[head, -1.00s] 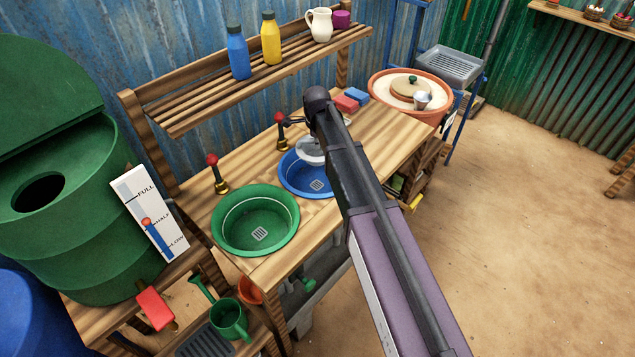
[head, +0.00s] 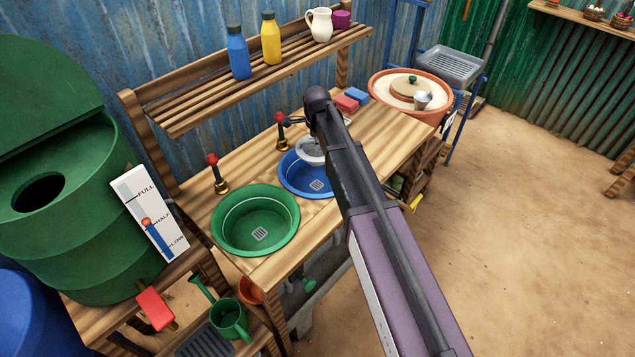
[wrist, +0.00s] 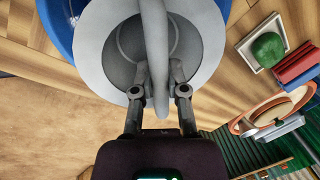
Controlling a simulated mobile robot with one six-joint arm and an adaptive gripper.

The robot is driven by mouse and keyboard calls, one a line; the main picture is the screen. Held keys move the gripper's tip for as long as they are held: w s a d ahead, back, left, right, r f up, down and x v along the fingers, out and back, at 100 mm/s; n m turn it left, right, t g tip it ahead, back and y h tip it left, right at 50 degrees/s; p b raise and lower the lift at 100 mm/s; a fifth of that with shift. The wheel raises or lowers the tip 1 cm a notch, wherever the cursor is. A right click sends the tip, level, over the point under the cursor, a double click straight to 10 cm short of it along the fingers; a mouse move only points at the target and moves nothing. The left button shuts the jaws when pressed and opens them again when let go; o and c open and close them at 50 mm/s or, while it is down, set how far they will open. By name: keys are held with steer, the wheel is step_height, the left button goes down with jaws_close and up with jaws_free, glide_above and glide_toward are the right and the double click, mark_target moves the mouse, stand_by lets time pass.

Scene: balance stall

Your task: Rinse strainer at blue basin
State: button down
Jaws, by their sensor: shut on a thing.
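The strainer (head: 309,148) is a pale grey round piece over the back of the blue basin (head: 296,180), partly hidden by my arm in the head view. In the wrist view the strainer (wrist: 100,40) fills the upper middle, with the blue basin (wrist: 58,28) behind it at the upper left. My gripper (wrist: 160,100) is shut on the strainer's handle in the wrist view. In the head view the fingertips are hidden behind my arm. A tap with a red knob (head: 280,118) stands behind the blue basin. I cannot tell whether water runs.
A green basin (head: 235,205) with its own tap (head: 213,165) sits left of the blue basin. Red and blue blocks (head: 350,100) and a terracotta bowl (head: 380,88) lie to the right. A slatted shelf (head: 190,110) with bottles stands behind.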

steer(key=shift+r, duration=0.15)
steer(key=shift+r+p, duration=1.9)
steer(key=shift+p, duration=0.1)
